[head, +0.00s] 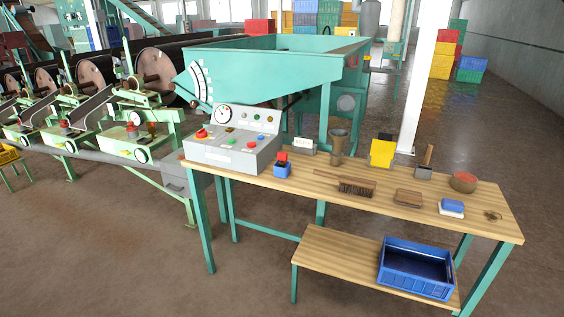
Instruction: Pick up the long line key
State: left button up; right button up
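I cannot make out a long line key for certain. A small brass-coloured item (493,215) lies near the right end of the wooden workbench (300,185); it is too small to tell whether it is a key. Neither of my grippers is in the head view, and nothing is seen being held.
A grey control box (235,140) stands at the bench's left end. A brush (357,187), a brown block (408,198), a blue-and-white block (452,206) and a round bowl (463,181) lie rightward. A blue crate (415,283) sits on the lower shelf. Floor in front is clear.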

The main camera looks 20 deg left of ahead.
aim_at(282, 156)
jog(key=i+j, duration=0.2)
jog(key=j, duration=0.15)
jog(key=i+j, duration=0.2)
jog(key=j, duration=0.2)
jog(key=i+j, duration=0.2)
jog(key=j, duration=0.15)
jog(key=i+j, duration=0.2)
jog(key=j, duration=0.2)
jog(key=i+j, duration=0.2)
jog(key=j, duration=0.15)
jog(key=i+j, duration=0.2)
jog(key=j, duration=0.15)
jog(key=i+j, duration=0.2)
jog(key=j, duration=0.2)
jog(key=i+j, duration=0.2)
jog(key=j, duration=0.15)
jog(key=z, duration=0.05)
